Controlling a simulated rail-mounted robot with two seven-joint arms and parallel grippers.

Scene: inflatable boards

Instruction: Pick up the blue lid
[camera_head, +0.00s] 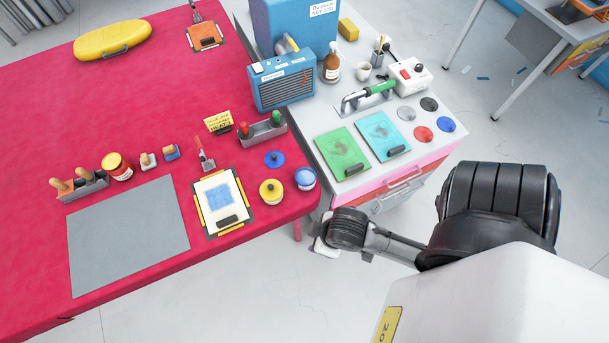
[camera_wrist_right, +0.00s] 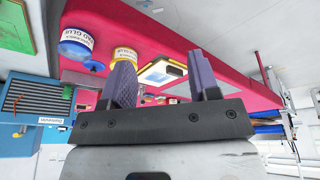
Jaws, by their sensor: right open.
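The blue lid (camera_head: 274,158) lies flat on the red table near its right edge, behind two glue jars. It also shows in the right wrist view (camera_wrist_right: 93,66), beside the blue-labelled jar. My right gripper (camera_head: 324,246) hangs off the table's right edge, in front of the grey counter, apart from the lid. In the right wrist view its two purple fingers (camera_wrist_right: 163,80) are spread with nothing between them. My left gripper is in neither view.
A blue glue jar (camera_head: 305,179) and a yellow glue jar (camera_head: 271,191) stand close to the lid. A framed white board (camera_head: 221,203) lies left of them, and a grey holder (camera_head: 262,132) stands behind.

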